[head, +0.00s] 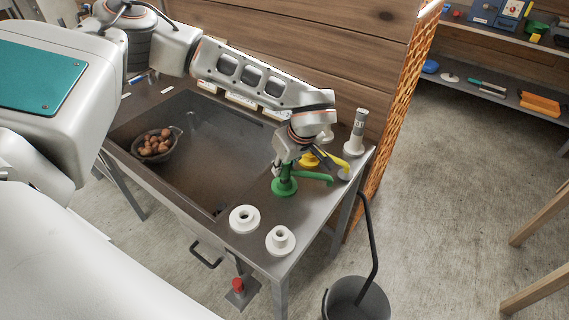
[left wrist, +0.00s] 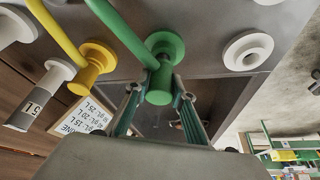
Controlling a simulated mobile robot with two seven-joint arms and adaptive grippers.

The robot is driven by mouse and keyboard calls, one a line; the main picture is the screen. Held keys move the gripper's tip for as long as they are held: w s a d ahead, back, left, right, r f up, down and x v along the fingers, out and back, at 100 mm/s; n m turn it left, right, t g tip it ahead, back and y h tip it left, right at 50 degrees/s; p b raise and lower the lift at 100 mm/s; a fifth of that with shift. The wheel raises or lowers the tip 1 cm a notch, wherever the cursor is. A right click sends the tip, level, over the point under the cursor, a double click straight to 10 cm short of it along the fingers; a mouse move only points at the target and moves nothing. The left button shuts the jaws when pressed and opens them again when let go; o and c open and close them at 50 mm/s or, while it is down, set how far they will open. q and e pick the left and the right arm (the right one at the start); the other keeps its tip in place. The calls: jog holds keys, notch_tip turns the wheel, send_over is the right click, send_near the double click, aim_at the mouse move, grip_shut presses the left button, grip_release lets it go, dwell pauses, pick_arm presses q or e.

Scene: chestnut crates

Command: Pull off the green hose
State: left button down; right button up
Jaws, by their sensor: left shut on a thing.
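The green hose (head: 318,178) stands on the right end of the metal table, on a round green base (head: 284,188) with its tube pointing right. My left gripper (head: 288,168) is over it from above. In the left wrist view my left gripper (left wrist: 160,98) has its two fingers on either side of the green hose's end (left wrist: 158,85), shut on it. The green tube (left wrist: 120,30) and the round green flange (left wrist: 168,45) show there too. The flange appears at the table surface; whether it touches is unclear. My right gripper is not in view.
A yellow hose (head: 335,160) and a grey-topped white fitting (head: 356,132) stand close behind. Two white round fittings (head: 244,219) (head: 281,240) sit at the front. A bowl of chestnuts (head: 170,143) lies in the sunken basin. A dark bucket (head: 357,298) stands on the floor.

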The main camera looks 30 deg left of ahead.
pick_arm(q)
jog(key=shift+f+b, duration=0.4)
jog(key=shift+f, duration=0.65)
jog(key=c, duration=1.6)
grip_release()
jog(key=shift+c, duration=0.2)
jog(key=v, duration=1.2)
